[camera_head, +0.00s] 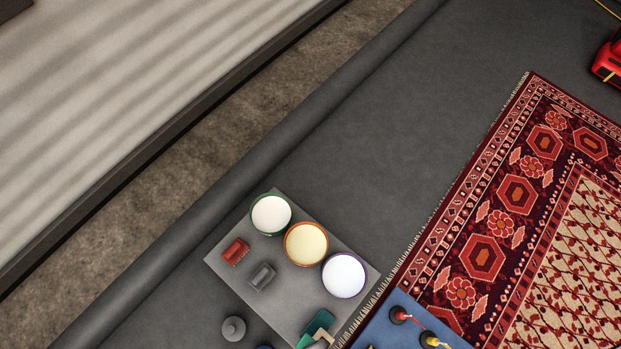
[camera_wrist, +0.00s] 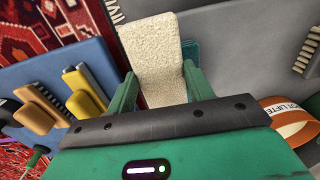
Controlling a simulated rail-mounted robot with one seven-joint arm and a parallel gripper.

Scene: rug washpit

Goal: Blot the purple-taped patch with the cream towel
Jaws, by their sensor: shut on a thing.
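My gripper (camera_wrist: 160,88) shows in the wrist view with its two green fingers on either side of the cream towel (camera_wrist: 153,50). It is shut on the towel, a pale textured strip that reaches up beyond the fingers. A teal piece (camera_wrist: 190,50) shows behind the towel. In the head view a small beige piece (camera_head: 323,340) and a teal piece (camera_head: 317,323) lie at the bottom edge; I cannot tell whether this beige piece is the towel. The patterned red rug (camera_head: 480,225) fills the right side of the head view.
A grey board (camera_head: 310,285) holds green-rimmed (camera_head: 271,214), orange-rimmed (camera_head: 306,244) and purple-rimmed (camera_head: 344,275) bowls, plus red (camera_head: 236,251) and grey (camera_head: 262,277) brushes. A blue tray (camera_head: 395,333) overlaps the rug. An orange-and-white labelled container (camera_wrist: 288,118) is right of my gripper.

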